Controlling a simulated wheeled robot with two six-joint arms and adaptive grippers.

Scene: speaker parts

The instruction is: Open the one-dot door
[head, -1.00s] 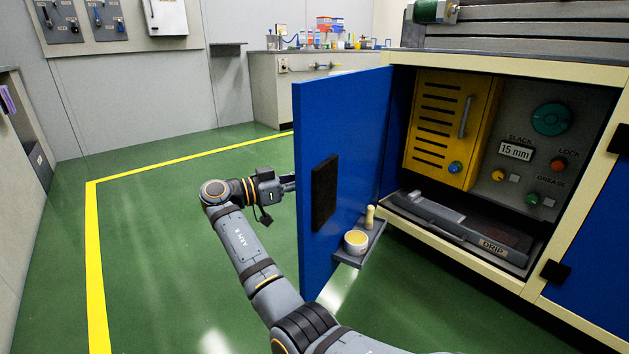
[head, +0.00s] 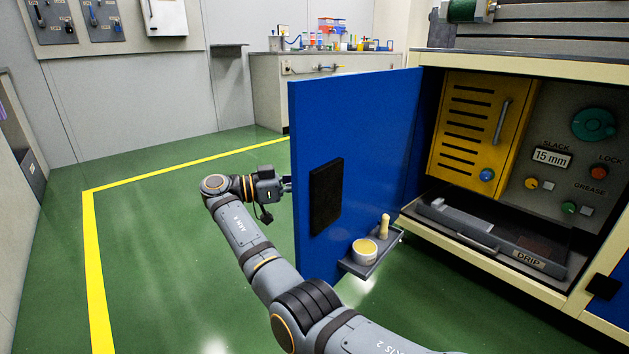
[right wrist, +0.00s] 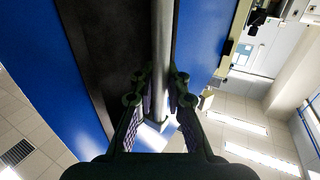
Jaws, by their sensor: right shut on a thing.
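A blue cabinet door (head: 365,130) stands swung wide open, with a black panel (head: 326,195) on the face toward me. I see no dot mark on it. My right arm reaches around its free edge, and my right gripper (head: 287,184) is at that edge, its fingertips partly hidden behind the door. In the right wrist view the right gripper (right wrist: 160,105) is shut on a grey bar handle (right wrist: 161,45) in front of the blue door (right wrist: 205,35). My left gripper is not in view.
The open cabinet shows a yellow vented box (head: 475,130), knobs and a drip tray (head: 490,240). A small door shelf (head: 372,262) carries a yellow-topped tub (head: 365,250) and a peg (head: 384,226). Green floor left of the door is clear. Another blue door (head: 606,308) is at right.

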